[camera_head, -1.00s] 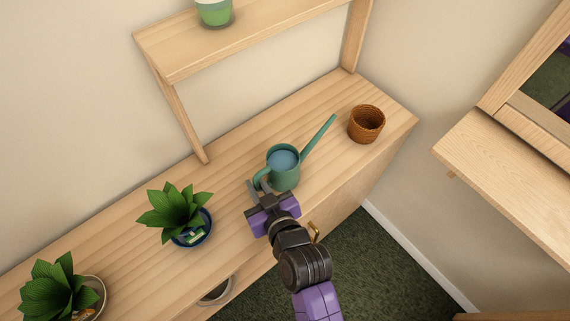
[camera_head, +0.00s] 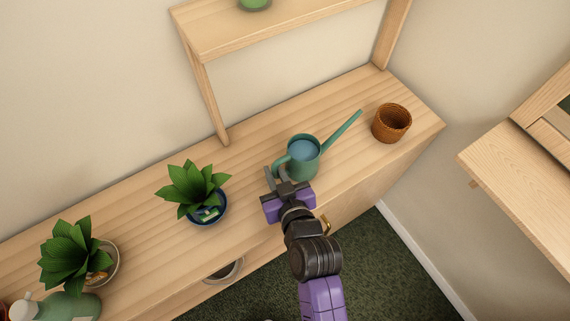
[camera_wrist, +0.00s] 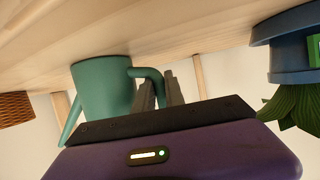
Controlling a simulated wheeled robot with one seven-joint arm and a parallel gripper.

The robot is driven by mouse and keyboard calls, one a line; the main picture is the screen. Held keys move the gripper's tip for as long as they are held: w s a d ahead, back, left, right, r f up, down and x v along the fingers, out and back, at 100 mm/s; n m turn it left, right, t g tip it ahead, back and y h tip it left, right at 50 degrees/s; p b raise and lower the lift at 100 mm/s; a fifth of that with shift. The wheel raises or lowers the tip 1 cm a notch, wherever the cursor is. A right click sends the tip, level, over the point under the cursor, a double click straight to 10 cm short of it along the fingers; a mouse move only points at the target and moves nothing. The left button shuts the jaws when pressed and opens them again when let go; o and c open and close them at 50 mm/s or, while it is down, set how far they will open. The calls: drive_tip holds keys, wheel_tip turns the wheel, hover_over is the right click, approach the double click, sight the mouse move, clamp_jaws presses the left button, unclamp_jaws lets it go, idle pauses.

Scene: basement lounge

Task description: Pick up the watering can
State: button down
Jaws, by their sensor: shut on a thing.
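The green watering can (camera_head: 304,163) stands upright on the wooden bench top, its long spout pointing to the upper right. It also shows in the wrist view (camera_wrist: 102,88), where the picture is upside down. My gripper (camera_head: 277,178) is at the can's left side and shut on its handle (camera_wrist: 150,74). In the wrist view the fingers (camera_wrist: 160,90) lie on both sides of the handle's lower part. The exact contact is partly hidden by the fingers.
A brown woven pot (camera_head: 391,124) stands right of the spout. A plant in a blue pot (camera_head: 207,209) stands left of my gripper, another plant (camera_head: 72,252) further left. A raised wooden shelf (camera_head: 270,32) is behind. Bare bench top (camera_head: 255,150) lies behind the can.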

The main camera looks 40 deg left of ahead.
wheel_tip(320, 180, up, 20)
idle(0.5)
drive_tip(key=c, duration=2.1)
unclamp_jaws()
clamp_jaws()
